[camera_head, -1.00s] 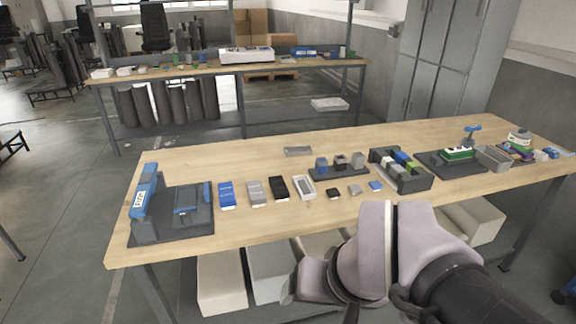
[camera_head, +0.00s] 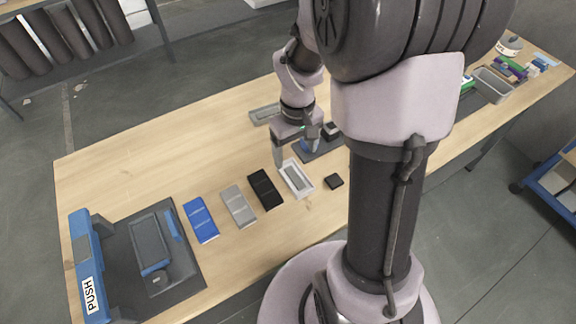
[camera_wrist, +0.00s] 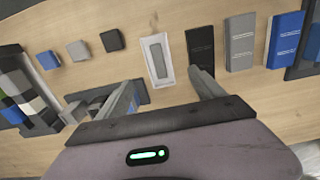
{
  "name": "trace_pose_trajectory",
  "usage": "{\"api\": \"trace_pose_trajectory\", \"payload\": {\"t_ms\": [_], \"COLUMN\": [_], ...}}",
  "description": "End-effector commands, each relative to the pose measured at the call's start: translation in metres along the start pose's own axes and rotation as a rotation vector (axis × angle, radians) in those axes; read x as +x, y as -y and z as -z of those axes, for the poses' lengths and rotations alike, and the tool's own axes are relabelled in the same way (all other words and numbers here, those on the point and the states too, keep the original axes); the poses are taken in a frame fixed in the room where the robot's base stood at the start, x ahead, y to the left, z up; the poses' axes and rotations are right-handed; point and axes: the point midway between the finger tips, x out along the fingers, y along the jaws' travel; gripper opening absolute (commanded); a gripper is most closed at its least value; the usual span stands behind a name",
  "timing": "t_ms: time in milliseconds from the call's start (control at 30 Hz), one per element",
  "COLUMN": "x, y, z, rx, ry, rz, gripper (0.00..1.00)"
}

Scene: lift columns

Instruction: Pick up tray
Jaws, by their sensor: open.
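A shallow grey tray (camera_head: 265,114) lies on the table near its back edge, left of my gripper in the head view. A white tray-like box (camera_head: 296,178) with a grey inset lies closer to the front; it also shows in the wrist view (camera_wrist: 150,64). I cannot tell which of them the task means. My gripper (camera_head: 297,160) points down over the table, open and empty. In the wrist view my gripper (camera_wrist: 163,84) has its fingers spread, with the white box between and beyond the tips. The grey tray is not visible there.
Black (camera_head: 264,189), grey (camera_head: 238,206) and blue (camera_head: 201,219) boxes lie in a row left of the white box. A small black block (camera_head: 333,181) lies right. A dark fixture (camera_head: 150,255) fills the left end. Bare table lies behind the row.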

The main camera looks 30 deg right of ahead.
Motion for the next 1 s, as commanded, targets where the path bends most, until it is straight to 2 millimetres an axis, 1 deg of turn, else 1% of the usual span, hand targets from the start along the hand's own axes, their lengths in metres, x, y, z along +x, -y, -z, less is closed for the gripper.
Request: {"api": "trace_pose_trajectory", "payload": {"t_ms": [33,100,200,367,467,500,567,633,767,800,833,967,1000], "x": [0.022,0.038,0.051,0.065,0.085,0.094,0.104,0.109,0.106,0.105,0.105,0.105,0.105], "y": [0.001,0.000,0.000,0.000,-0.002,-0.003,-0.003,-0.003,-0.003,-0.003,-0.003,-0.003,-0.003], "z": [-0.001,-0.001,0.000,0.000,-0.001,-0.001,-0.001,-0.001,-0.001,-0.001,-0.001,-0.001,-0.001], "rx": [0.000,-0.001,0.000,0.001,0.002,0.001,0.001,0.000,0.000,0.000,0.000,0.001,0.001], "ry": [0.004,0.003,0.001,0.000,0.001,0.001,0.002,0.000,-0.001,-0.001,-0.001,-0.001,-0.001], "rz": [0.002,0.001,0.000,0.001,0.001,0.001,0.001,0.000,0.000,0.000,0.000,0.000,0.000], "gripper": [0.78,0.78,0.78,0.78,0.78,0.78,0.78,0.78,0.78,0.76,0.70,0.45,0.37]}}
